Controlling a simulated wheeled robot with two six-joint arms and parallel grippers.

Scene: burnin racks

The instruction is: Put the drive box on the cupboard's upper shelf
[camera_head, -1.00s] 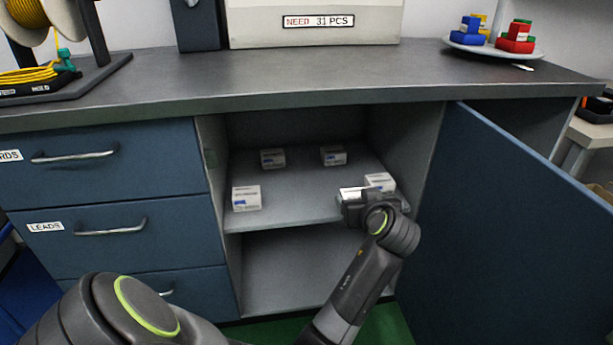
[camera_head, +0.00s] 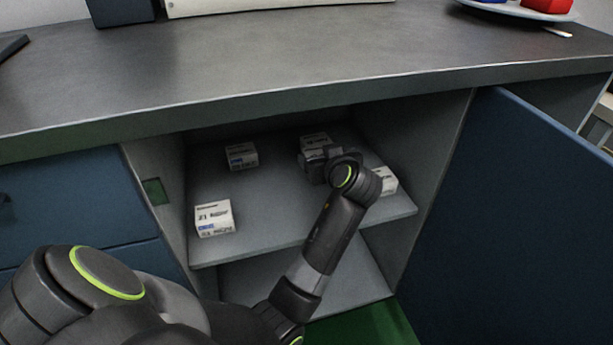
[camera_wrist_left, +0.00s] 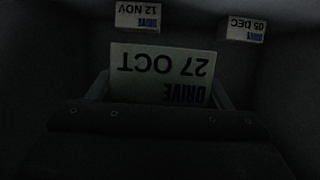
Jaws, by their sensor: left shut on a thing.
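My left gripper (camera_head: 312,164) is inside the open cupboard, over the right half of the upper shelf (camera_head: 265,205). It is shut on a drive box, which shows in the left wrist view (camera_wrist_left: 160,75) with the label "27 OCT DRIVE" upside down. In the head view the gripper mostly hides this box. I cannot tell whether it touches the shelf. My right gripper is not in view.
Other white boxes stand on the shelf: front left (camera_head: 214,219), back left (camera_head: 241,155), back right (camera_head: 315,141) just behind my gripper, and right (camera_head: 384,180), partly behind my wrist. The cupboard door (camera_head: 510,210) stands open at right. The worktop (camera_head: 300,65) overhangs the shelf.

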